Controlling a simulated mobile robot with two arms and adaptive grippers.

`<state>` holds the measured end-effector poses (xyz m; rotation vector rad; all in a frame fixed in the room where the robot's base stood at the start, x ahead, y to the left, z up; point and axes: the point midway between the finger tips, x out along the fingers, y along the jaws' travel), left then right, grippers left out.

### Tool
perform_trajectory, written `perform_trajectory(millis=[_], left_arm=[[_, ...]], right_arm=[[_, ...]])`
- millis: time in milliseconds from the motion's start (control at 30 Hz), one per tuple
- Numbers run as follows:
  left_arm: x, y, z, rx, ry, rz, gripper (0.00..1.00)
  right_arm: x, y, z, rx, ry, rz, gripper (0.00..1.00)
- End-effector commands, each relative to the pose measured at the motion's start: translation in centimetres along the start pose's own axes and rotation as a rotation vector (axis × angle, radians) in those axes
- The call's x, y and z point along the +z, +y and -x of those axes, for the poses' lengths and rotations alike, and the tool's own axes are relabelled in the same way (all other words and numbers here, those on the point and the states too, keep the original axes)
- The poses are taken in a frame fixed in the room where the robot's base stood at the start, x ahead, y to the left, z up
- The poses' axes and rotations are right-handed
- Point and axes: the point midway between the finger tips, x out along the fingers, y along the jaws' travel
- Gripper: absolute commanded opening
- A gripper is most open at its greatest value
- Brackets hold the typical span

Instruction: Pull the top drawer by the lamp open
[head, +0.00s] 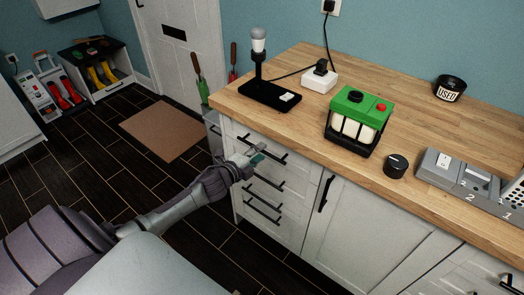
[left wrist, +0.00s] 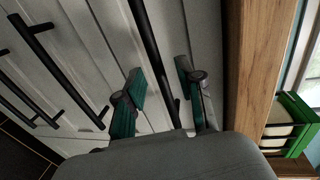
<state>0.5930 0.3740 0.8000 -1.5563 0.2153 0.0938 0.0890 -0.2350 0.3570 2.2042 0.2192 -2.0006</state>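The lamp (head: 258,72), with a white bulb and black base, stands at the left end of the wooden counter. Below it is a white cabinet with a stack of drawers. The top drawer (head: 238,131) looks shut, and its black bar handle (head: 271,150) runs along its front. My left gripper (head: 256,157) is at this handle. In the left wrist view my left gripper (left wrist: 160,97) is open, its green-padded fingers on either side of the black handle (left wrist: 152,45) with gaps visible. Whether a finger touches it I cannot tell. My right gripper is not in view.
Lower drawer handles (head: 265,188) sit below the gripper. A green-topped device (head: 358,105), white adapter (head: 319,79), black knob (head: 396,165) and grey switch box (head: 450,172) stand on the counter (head: 300,117). Dark floor (head: 205,245) is open before the drawers; a brown mat (head: 165,130) lies beyond.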

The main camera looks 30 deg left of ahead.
Motion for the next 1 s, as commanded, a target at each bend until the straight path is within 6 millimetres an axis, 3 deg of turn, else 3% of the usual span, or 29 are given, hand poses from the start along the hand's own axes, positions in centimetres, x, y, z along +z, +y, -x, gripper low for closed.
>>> perform_trajectory(millis=[200, 500, 733, 1000], left_arm=[[0.0, 0.0, -1.8, 0.0, 0.0, 0.001, 0.37], [0.0, 0.0, -2.0, 0.0, 0.001, 0.001, 0.37], [0.0, 0.0, -2.0, 0.0, 0.001, 0.001, 0.01], [0.0, 0.1, -1.9, 0.001, 0.001, 0.001, 0.0]], right_arm=[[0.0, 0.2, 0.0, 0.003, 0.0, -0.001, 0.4], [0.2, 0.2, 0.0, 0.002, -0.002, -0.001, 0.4], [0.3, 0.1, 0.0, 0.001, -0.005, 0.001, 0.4], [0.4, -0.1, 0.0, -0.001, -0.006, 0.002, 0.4]])
